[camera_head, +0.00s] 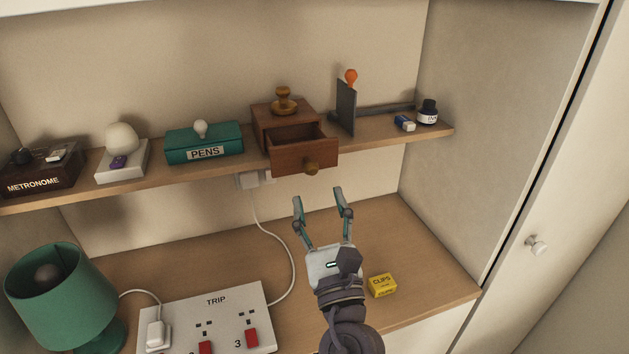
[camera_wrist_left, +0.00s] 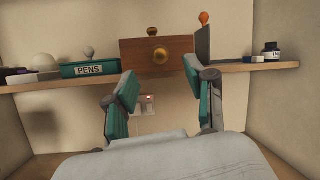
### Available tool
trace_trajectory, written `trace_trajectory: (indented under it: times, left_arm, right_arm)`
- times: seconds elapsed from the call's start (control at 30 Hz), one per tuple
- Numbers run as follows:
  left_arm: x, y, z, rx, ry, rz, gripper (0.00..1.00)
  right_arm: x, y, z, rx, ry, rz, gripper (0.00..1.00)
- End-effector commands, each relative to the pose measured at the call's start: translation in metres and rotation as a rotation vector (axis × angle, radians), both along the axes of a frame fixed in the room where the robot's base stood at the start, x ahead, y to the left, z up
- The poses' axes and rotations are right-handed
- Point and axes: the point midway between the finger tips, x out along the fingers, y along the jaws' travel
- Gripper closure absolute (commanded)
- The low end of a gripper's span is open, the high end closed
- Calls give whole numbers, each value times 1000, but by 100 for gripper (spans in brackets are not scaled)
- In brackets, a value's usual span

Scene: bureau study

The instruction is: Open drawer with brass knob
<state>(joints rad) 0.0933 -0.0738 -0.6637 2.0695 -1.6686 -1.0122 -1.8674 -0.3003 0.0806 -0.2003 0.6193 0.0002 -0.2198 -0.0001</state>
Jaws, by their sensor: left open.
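A small wooden box with a drawer (camera_head: 302,154) stands on the upper shelf. The drawer is pulled out toward me, and its empty-looking inside shows from above. Its brass knob (camera_head: 311,168) is on the drawer front and also shows in the left wrist view (camera_wrist_left: 160,56). A stamp-like brass and wood piece (camera_head: 284,101) sits on top of the box. My left gripper (camera_head: 320,195) is open and empty, below and in front of the drawer, with its fingers pointing up toward it and apart from the knob. My right gripper is not in view.
The upper shelf (camera_head: 355,139) also holds a metronome box (camera_head: 42,166), a green PENS box (camera_head: 204,143), a dark upright plate (camera_head: 346,107) and an ink bottle (camera_head: 427,113). Below are a green lamp (camera_head: 60,295), a power strip (camera_head: 215,306) and a yellow clips box (camera_head: 382,284).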

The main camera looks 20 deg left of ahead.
Motion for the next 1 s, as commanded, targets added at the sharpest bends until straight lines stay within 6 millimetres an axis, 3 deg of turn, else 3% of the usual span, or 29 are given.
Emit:
trace_trajectory:
  times: [0.1, 0.33, 1.0]
  left_arm:
    - [-20, -11, -11, 0, 4, -1, 45]
    - [-42, -22, -20, 0, 2, 0, 45]
    - [-46, -24, -21, 1, 0, -1, 45]
  right_arm:
    - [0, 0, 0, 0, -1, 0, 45]
    - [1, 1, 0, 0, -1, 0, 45]
    - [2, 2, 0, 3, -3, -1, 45]
